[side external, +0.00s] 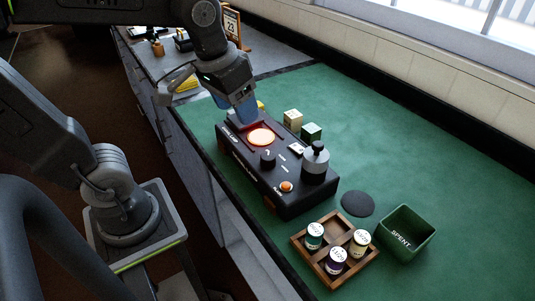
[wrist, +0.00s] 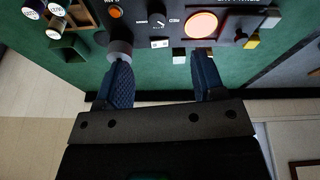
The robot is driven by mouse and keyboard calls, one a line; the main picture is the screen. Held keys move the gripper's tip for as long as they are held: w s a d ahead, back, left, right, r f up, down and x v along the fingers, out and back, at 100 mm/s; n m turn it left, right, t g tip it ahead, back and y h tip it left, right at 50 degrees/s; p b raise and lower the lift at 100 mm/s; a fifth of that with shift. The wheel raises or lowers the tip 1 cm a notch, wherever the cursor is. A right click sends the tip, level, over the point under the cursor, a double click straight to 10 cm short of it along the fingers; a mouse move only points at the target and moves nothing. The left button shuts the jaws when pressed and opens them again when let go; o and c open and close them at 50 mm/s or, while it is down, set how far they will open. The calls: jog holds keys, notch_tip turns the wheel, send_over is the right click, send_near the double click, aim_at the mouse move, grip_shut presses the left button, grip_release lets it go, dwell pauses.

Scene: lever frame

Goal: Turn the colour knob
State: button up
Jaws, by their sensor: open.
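A black control box (side external: 252,178) stands on the green mat. On its top, a small black knob (side external: 267,160) sits between a glowing orange lamp (side external: 261,137) and an orange button (side external: 286,187). The knob also shows in the wrist view (wrist: 157,18), with small white markings around it that I cannot read. My gripper (side external: 243,112) is open and empty, above the far end of the box near the lamp. In the wrist view, the two blue fingers (wrist: 162,70) are spread apart, and the knob lies beyond them, untouched.
A grey cylinder (side external: 316,164) with a black top stands on the box's right end. Two small blocks (side external: 311,132) sit behind it. A wooden tray (side external: 309,269) with several canisters, a black disc (side external: 357,203) and a green bin (side external: 421,246) are nearer. The mat's right side is clear.

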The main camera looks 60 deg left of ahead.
aim_at(268, 156)
jog(key=w+f+n+g, duration=0.1)
jog(key=w+n+g, duration=0.15)
jog(key=w, duration=0.35)
jog(key=shift+m+g, duration=0.25)
jog(key=shift+m, duration=0.2)
jog(key=f, duration=0.9)
jog(key=d+f, duration=0.1)
jog(key=f, duration=0.3)
jog(key=shift+w+f, duration=0.1)
jog(key=shift+f, duration=0.25)
jog(key=shift+c, duration=0.2)
jog(key=c, duration=0.9)
